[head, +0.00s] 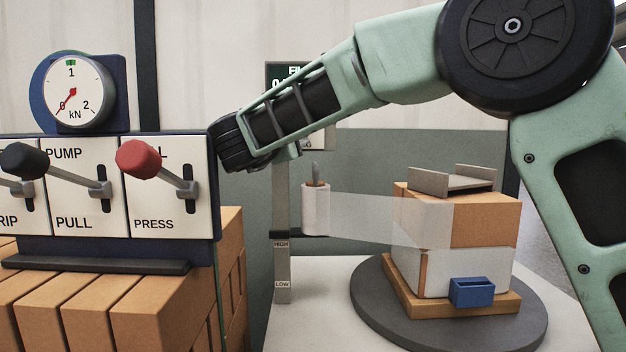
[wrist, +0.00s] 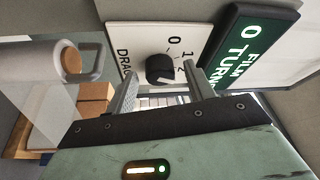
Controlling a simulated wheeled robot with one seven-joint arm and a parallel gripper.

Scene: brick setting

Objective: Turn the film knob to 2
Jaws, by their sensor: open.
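The film knob (wrist: 160,70) is a round black knob on a white plate (wrist: 128,38) marked 0, 1, 2 and partly "DRA". In the wrist view the plate appears turned, and I cannot tell which number the knob points to. My gripper (wrist: 161,72) is open, with one grey finger to each side of the knob. I cannot tell whether the fingers touch it. In the head view my arm hides the knob, and only a low corner of the plate (head: 314,141) shows. A dark green sign (wrist: 245,50) with "FILM" and "0 TURN" is beside the plate.
A post (head: 282,268) marked HIGH and LOW carries a film roll (head: 316,209). Film stretches from it to a wrapped brick stack (head: 486,220) on a round turntable (head: 372,300). A lever panel (head: 160,200) with a kN gauge (head: 73,92) stands left, near my arm.

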